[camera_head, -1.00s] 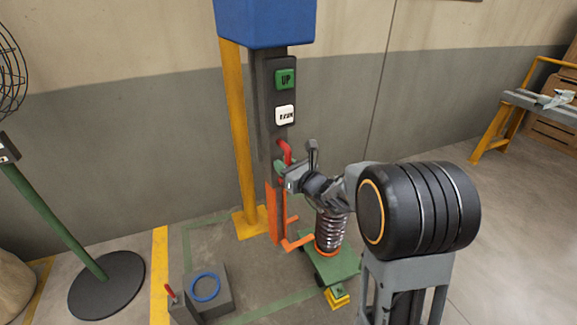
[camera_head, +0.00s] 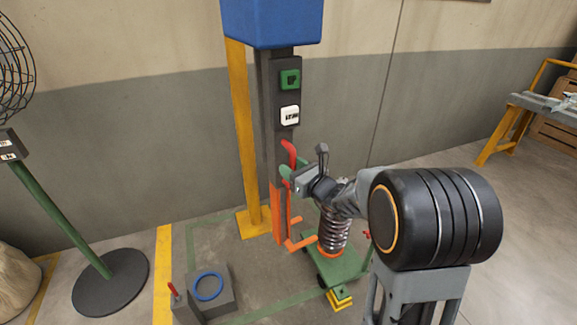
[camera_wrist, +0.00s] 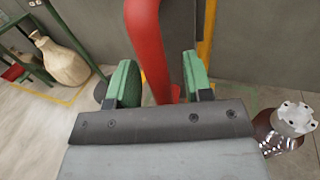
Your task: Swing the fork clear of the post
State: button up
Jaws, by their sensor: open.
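The post (camera_head: 268,120) stands upright, dark grey, with a green UP button (camera_head: 290,79) and a white button (camera_head: 290,115). The orange fork (camera_head: 300,243) is low on the post, its prongs reaching right toward the base of a coil spring (camera_head: 334,232). A bent red handle (camera_head: 289,152) rises above the orange part. My gripper (camera_head: 286,172) is at this handle. In the wrist view the red handle (camera_wrist: 150,45) passes between the green fingertips of my gripper (camera_wrist: 158,80), with gaps on both sides. The fingers are open. My wrist partly hides the handle's lower part.
The spring stands on a green wheeled cart (camera_head: 345,268) right of the post. A grey block with a blue ring (camera_head: 208,287) lies in front. A yellow pole (camera_head: 243,140) stands beside the post. A fan stand (camera_head: 62,220) is at left, a workbench (camera_head: 545,104) at far right.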

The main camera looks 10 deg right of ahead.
jog(key=v, duration=1.1)
jog(key=shift+s+d, duration=0.15)
jog(key=shift+s, duration=0.2)
jog(key=s+a+f+n+g+p, duration=0.1)
jog(key=s+a+f+n+g, duration=0.2)
jog(key=s+n+g, duration=0.45)
jog(key=s+a+f+n+g+p, duration=0.25)
jog(key=n+g, duration=0.25)
jog(key=n, duration=0.5)
jog(key=s+d+r+n+h+p, duration=0.1)
jog(key=s+r+n+h+p, duration=0.1)
jog(key=r+n+h+p, duration=0.1)
jog(key=s+d+r+n+h+p, duration=0.1)
jog(key=s+r+n+h+p, duration=0.1)
jog(key=r+n+h, duration=0.3)
notch_tip(320, 180, up, 3)
jog(key=n+p, duration=0.1)
jog(key=n, duration=0.4)
jog(key=shift+s+d+h, duration=0.2)
jog(key=shift+d+h, duration=0.2)
jog(key=shift+d+r, duration=0.1)
jog(key=shift+d, duration=0.05)
